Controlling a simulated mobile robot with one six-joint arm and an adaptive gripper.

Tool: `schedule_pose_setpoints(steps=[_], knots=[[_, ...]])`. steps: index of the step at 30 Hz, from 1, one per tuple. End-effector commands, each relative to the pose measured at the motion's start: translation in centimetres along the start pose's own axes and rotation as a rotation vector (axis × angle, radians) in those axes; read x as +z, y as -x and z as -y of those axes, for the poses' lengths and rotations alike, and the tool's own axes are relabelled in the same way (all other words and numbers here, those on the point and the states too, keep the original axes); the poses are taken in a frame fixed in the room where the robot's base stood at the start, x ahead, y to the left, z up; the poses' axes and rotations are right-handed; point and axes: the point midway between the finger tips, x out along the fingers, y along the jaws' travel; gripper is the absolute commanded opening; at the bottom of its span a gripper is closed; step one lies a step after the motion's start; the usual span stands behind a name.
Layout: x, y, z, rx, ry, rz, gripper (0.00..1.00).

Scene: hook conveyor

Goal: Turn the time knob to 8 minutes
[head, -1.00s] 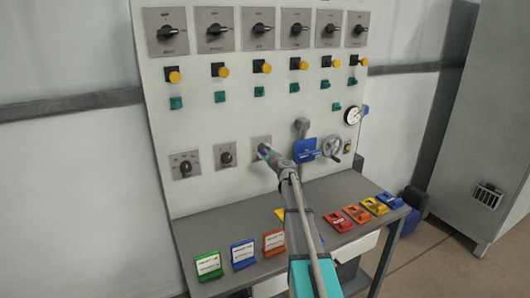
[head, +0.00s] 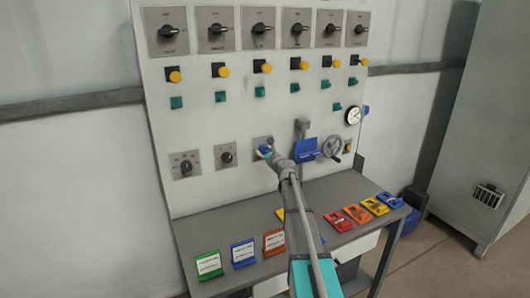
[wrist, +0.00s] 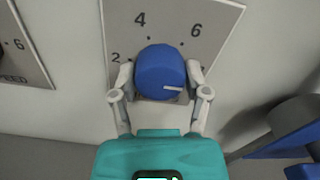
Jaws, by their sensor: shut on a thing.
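The time knob (wrist: 162,72) is a blue round knob on a grey dial plate (wrist: 215,20) in the wrist view. The plate shows the numbers 2, 4 and 6; the rest of the scale is hidden by the knob and my fingers. In the head view my gripper (head: 267,152) is at the third lower plate (head: 262,141), and covers most of the knob.
A plate marked SPEED (wrist: 18,50) is at left in the wrist view. A blue lever box (head: 306,149) and a handwheel (head: 331,147) are close on the right. Below, a grey bench (head: 200,225) carries coloured label stands.

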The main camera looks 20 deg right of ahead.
Motion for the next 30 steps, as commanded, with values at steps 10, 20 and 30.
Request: schedule_pose_setpoints(steps=[10,20,30], knots=[[0.0,0.0,0.0,0.000,-0.002,0.001,0.92],[0.0,0.0,0.0,0.000,0.000,0.000,0.95],[0.0,1.2,0.0,0.000,0.000,0.000,0.95]])
